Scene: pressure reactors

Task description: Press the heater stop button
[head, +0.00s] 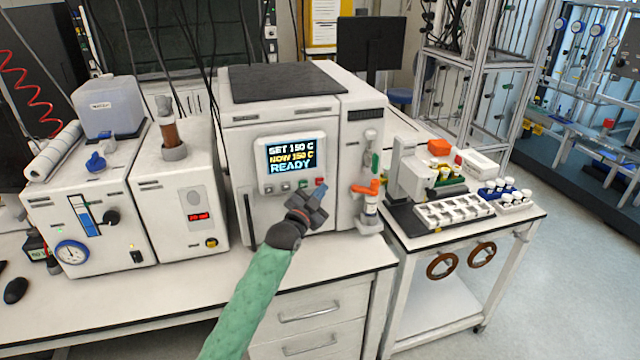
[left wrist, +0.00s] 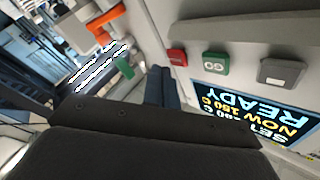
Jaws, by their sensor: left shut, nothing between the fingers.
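The heater (head: 245,150) is a white cabinet whose screen (head: 290,155) reads SET 150 C, NOW 150 C, READY. Below the screen is a button row. The red button (head: 319,182) is at its right end, beside the green button (head: 302,184). In the left wrist view the red button (left wrist: 177,57) sits next to the green GO button (left wrist: 214,62). My left gripper (head: 322,189) is shut and empty, its tips just below the red button in the head view. In the left wrist view its tips (left wrist: 160,72) lie just left of the red button. Contact cannot be told.
An orange valve handle (head: 366,188) sticks out at the right of the cabinet. A side table holds a white tray (head: 455,210) and capped vials (head: 512,197). Two other instruments stand at the left, one with a pressure gauge (head: 72,252). The bench front (head: 340,262) is clear.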

